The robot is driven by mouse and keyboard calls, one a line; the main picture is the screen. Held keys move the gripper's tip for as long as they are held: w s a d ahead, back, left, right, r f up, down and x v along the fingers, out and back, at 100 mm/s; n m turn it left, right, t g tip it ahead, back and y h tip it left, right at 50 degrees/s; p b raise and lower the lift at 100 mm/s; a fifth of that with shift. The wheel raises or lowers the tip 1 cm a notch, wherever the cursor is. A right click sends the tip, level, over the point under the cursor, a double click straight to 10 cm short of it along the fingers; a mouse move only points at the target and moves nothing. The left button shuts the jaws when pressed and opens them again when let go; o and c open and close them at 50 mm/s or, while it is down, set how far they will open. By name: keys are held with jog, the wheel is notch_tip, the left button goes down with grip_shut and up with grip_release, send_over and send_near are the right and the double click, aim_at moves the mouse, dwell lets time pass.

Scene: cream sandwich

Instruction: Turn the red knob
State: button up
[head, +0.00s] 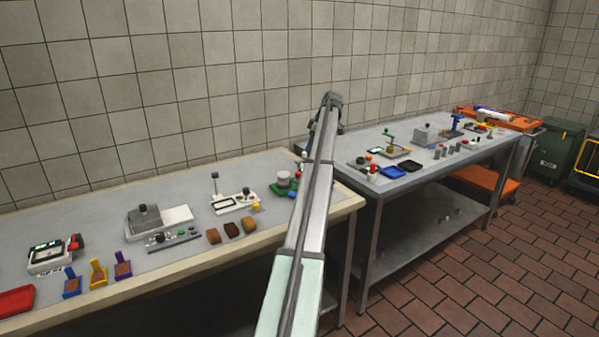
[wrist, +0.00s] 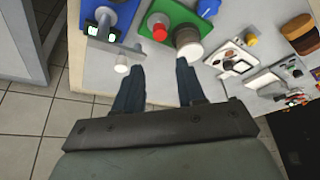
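In the wrist view, a red knob (wrist: 159,34) sits on a pale round collar at the edge of a green base (wrist: 180,14). A wide grey-white cylinder (wrist: 188,42) stands right beside it. My gripper (wrist: 159,66) is open, its two dark blue fingers apart with nothing between them. The red knob shows beyond the fingertips, roughly in line with the gap. The fingers appear apart from the knob. In the head view, the green base (head: 281,191) is next to my arm, and my gripper cannot be made out.
A blue unit (wrist: 108,17) and a white cylinder (wrist: 122,64) lie left of the knob, the cylinder close to the left finger. White devices (wrist: 236,62) crowd the right side. The table edge is near the fingers.

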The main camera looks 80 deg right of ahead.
aim_at(298, 173)
jog(key=x, duration=1.3)
jog(key=shift+f, duration=0.35)
jog(key=shift+c, duration=0.3)
grip_shut()
jog(key=shift+a+m, duration=0.1)
jog(key=shift+m, duration=0.2)
jog(key=m, duration=0.2)
jog(key=m+h, duration=0.1)
jog(key=shift+a+m+g+h, duration=0.15)
jog(key=shift+m+g+h, duration=0.15)
jog(key=shift+m, duration=0.1)
jog(key=m+g+h, duration=0.1)
jog(key=m, duration=0.3)
jog(key=shift+w+m, duration=0.1)
jog(key=shift+m, duration=0.2)
